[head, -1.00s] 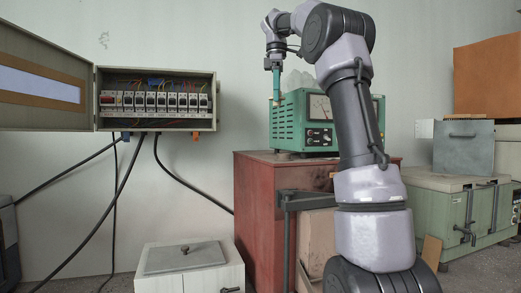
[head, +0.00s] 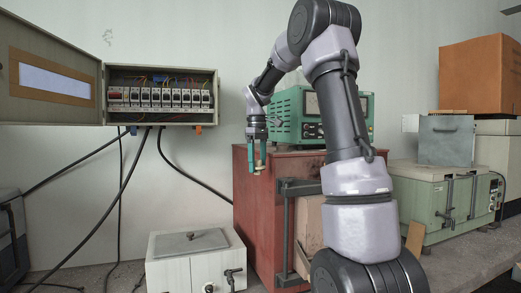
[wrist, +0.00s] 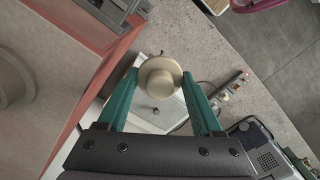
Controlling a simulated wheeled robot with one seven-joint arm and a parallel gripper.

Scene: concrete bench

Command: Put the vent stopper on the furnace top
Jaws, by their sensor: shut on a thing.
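My gripper (head: 258,170) has green fingers pointing down, in front of the red cabinet's left part. In the wrist view it (wrist: 160,76) is shut on a round cream stopper (wrist: 158,82) with a wide flange and a raised centre. The stopper is held clear in the air.
The red cabinet (head: 252,210) stands right of the white box, bearing a green instrument (head: 290,115). An open breaker box (head: 160,95) hangs on the wall with loose cables. A green chest (head: 440,190) stands at right. Space above the white box is clear.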

